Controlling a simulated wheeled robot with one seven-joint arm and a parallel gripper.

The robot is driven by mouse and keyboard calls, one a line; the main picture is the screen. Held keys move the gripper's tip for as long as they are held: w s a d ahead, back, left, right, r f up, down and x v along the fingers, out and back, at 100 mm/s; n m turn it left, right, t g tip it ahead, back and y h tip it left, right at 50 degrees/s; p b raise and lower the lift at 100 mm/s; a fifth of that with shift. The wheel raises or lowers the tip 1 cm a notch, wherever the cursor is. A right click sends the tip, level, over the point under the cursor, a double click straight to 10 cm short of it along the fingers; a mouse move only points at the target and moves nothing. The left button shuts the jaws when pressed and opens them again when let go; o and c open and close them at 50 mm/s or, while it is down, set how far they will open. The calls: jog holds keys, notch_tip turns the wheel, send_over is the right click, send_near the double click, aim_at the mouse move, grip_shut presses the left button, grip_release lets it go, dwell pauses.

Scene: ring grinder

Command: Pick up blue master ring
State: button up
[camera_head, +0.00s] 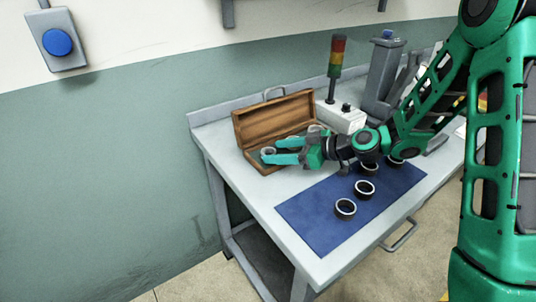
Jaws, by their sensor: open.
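An open wooden case (269,122) stands on the left part of the workbench, with its lid raised at the back. Small pale rings sit in it. One ring (268,151) shows at the left, by my fingertips; another pale ring (315,128) shows at the case's right end. They are too small for me to tell which is the blue master ring. My gripper (272,151) reaches in from the right over the case, with its two teal fingers apart, one on each side of the left ring. I cannot tell whether they touch it. My gripper hides part of the case.
A blue mat (310,219) on the workbench (254,196) holds several dark rings (345,208). A signal tower (337,57), a white control box (342,117) and a grey machine (383,76) stand behind. The raised lid is close to my gripper.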

jog(key=shift+x, duration=1)
jog(key=shift+s, duration=0.1)
jog(key=c, duration=1.2)
jog(key=shift+c, duration=0.2)
jog(key=shift+r, duration=0.15)
